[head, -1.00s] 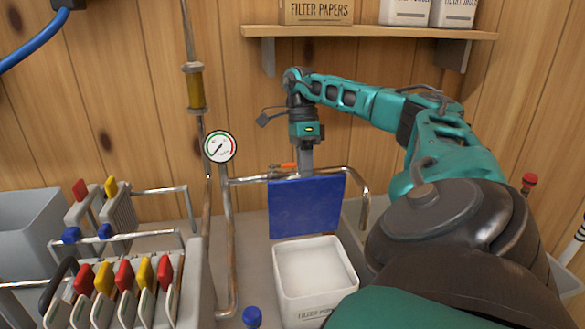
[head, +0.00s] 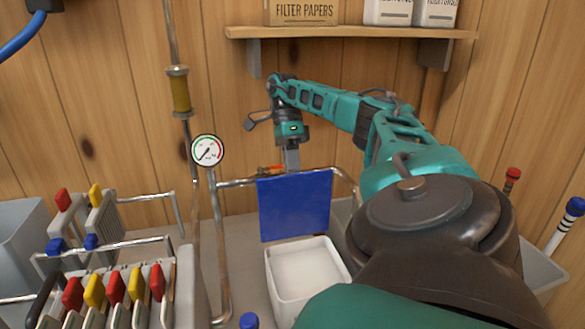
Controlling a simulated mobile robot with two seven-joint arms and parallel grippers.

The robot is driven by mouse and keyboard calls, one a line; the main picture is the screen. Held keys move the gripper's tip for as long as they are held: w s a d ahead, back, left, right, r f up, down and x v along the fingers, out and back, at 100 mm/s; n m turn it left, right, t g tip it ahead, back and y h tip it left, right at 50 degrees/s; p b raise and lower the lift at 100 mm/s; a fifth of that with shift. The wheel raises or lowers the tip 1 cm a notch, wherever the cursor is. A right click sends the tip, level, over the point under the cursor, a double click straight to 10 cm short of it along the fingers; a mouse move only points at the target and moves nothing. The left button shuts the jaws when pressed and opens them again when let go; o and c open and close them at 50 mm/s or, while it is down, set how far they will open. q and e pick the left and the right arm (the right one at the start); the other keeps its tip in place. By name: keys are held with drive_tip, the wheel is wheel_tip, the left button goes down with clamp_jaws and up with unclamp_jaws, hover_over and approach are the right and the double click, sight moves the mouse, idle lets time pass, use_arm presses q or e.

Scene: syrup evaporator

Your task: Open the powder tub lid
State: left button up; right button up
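The powder tub (head: 285,290) is a white square container with white powder inside, at the lower middle of the head view. Its blue lid (head: 295,206) stands upright at the tub's back edge, so the tub is open. My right arm reaches in from the right, and its gripper (head: 291,165) points down just behind the lid's top edge. The fingertips are hidden behind the lid, so I cannot tell whether they touch it or how far apart they are. My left gripper is not in view.
A metal pipe (head: 222,245) and a pressure gauge (head: 207,151) stand left of the tub. Several filter plates with coloured handles (head: 115,287) fill the lower left. A blue-capped thing (head: 249,321) is at the tub's front left. A wooden shelf (head: 350,33) hangs above.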

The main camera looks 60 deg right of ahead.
drive_tip(key=shift+o, duration=1.4)
drive_tip(key=shift+w+d+f, duration=0.1)
drive_tip(key=shift+f, duration=0.3)
drive_tip(key=shift+o, duration=0.9)
drive_tip(key=shift+r, duration=0.2)
drive_tip(key=shift+r, duration=0.1)
drive_tip(key=v, duration=0.7)
drive_tip(key=shift+r, duration=0.1)
